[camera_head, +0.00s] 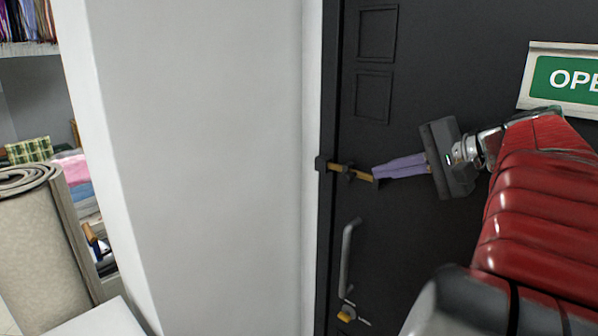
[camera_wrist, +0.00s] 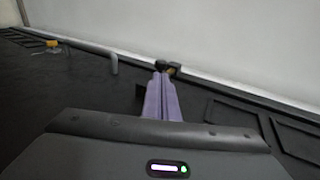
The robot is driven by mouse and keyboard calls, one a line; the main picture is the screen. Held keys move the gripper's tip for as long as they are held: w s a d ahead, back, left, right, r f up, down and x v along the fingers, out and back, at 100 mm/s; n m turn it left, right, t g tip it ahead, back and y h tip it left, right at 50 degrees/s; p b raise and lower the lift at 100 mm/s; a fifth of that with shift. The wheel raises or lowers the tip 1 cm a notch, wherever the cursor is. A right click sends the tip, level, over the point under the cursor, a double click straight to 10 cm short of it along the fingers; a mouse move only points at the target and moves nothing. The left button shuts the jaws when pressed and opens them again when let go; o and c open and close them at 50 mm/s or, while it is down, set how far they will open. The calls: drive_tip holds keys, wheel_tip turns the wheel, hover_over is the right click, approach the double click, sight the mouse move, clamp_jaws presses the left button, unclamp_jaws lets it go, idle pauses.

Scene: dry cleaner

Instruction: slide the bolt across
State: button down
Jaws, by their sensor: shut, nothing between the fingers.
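A brass-coloured bolt (camera_head: 358,173) with dark brackets lies across the left edge of the dark door (camera_head: 440,250). Its left end meets a dark keeper (camera_head: 320,163) at the door frame. My gripper (camera_head: 376,173) has purple fingers, shut and empty, with their tips at the right end of the bolt. I cannot tell whether they touch it. In the wrist view the purple fingers (camera_wrist: 160,80) lie together and point at the bolt (camera_wrist: 171,71), which they partly hide.
A green OPEN sign (camera_head: 565,80) hangs at the right. A white wall (camera_head: 200,150) stands left of the door. A rolled rug (camera_head: 40,240) and shelves are at the far left.

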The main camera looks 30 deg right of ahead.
drive_tip(key=v, duration=0.7)
drive_tip(key=shift+s+r, duration=0.25)
drive_tip(key=shift+s, duration=0.1)
